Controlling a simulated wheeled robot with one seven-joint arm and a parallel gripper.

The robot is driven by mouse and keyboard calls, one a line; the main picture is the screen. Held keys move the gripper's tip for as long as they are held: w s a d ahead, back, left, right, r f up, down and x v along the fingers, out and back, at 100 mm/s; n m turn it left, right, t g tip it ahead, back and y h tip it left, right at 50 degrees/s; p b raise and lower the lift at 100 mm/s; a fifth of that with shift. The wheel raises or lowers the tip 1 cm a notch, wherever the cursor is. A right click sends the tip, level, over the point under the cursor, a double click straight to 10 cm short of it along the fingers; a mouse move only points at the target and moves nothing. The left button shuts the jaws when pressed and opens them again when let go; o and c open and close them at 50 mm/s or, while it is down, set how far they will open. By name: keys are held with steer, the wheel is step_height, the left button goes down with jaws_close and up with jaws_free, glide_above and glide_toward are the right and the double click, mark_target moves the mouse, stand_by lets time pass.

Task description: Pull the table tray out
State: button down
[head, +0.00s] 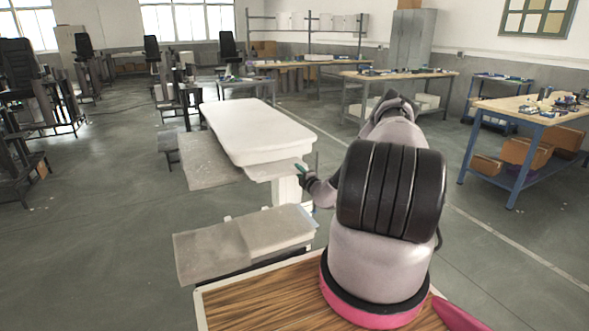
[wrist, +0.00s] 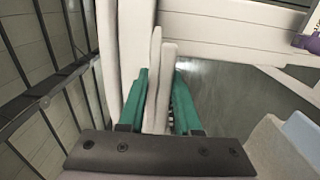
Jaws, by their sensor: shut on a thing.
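The table (head: 245,130) has a long white padded top with rounded corners on a white column. A thin pale grey tray (head: 270,172) sticks out from under its near end. My gripper (head: 301,169) is at the right side of that tray, with its green fingertip at the edge. In the wrist view, the green fingers of my gripper (wrist: 160,74) stand on either side of pale upright edges, shut on the tray (wrist: 166,80). The exact contact is partly hidden between the fingers.
A low grey padded step (head: 245,243) lies in front of the table, close to my wooden-topped base. Another grey panel (head: 208,160) juts from the table's left side. Workbenches (head: 525,115) stand to the right. The floor (head: 100,230) at left is open.

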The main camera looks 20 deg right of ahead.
steer(key=s+f, duration=0.1)
steer(key=s, duration=1)
steer(key=shift+s, duration=0.35)
steer(key=shift+d, duration=0.1)
steer(key=c, duration=1)
jaws_free()
steer(key=shift+o, duration=1)
steer(key=shift+w+f, duration=0.1)
steer(key=shift+w, duration=0.05)
steer(key=shift+w+d+r, duration=0.1)
steer(key=shift+r, duration=0.2)
steer(key=s, duration=1)
steer(key=shift+s+d, duration=0.15)
steer(key=shift+s, duration=0.25)
